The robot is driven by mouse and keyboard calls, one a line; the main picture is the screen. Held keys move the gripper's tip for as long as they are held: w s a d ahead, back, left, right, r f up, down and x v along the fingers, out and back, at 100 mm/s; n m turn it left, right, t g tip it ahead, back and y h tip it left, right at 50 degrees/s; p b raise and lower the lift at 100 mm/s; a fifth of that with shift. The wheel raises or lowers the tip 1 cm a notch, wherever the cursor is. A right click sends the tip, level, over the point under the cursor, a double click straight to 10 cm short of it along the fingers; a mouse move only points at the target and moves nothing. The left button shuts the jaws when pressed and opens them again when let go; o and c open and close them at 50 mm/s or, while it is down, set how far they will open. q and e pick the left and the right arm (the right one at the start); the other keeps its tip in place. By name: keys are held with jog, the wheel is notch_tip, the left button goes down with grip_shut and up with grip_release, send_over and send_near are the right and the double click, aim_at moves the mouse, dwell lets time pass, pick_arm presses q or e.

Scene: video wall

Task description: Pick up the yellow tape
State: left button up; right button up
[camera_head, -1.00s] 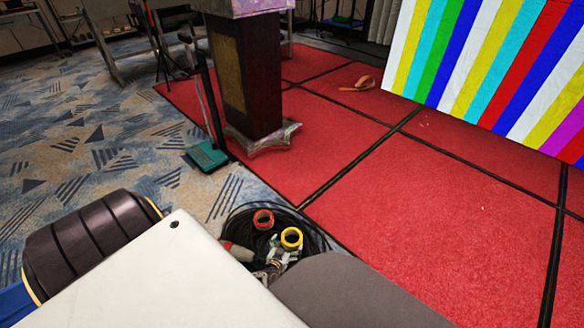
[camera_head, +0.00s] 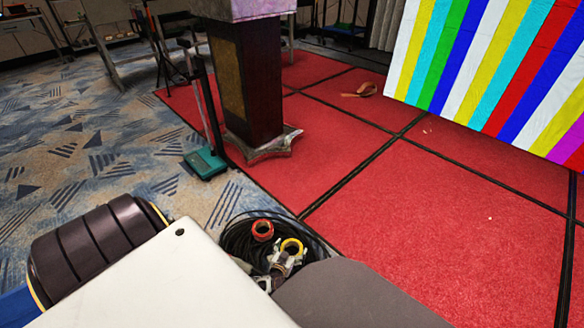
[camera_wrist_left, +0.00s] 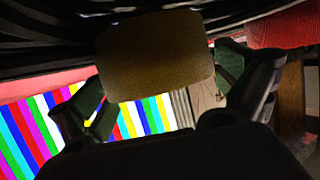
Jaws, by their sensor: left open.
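The yellow tape (camera_head: 293,243) is a roll lying on a coil of black cable on the floor, in the lower middle of the head view. My left gripper (camera_head: 284,258) is at its near side and covers part of it. In the left wrist view a dark yellow-brown surface (camera_wrist_left: 155,62), apparently the tape's side, shows between the two spread fingers. The left gripper is open; contact with the tape cannot be told. My right gripper is not in view.
A red tape roll (camera_head: 262,230) lies just left of the yellow one on the black cable coil (camera_head: 236,238). A dark lectern (camera_head: 250,90) and a green-based stand (camera_head: 205,163) are beyond. Red floor panels (camera_head: 430,220) to the right are mostly clear.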

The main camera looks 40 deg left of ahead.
pick_arm(q)
jog(key=c, duration=0.7)
jog(key=shift+c, duration=1.2)
jog(key=shift+r, duration=0.25)
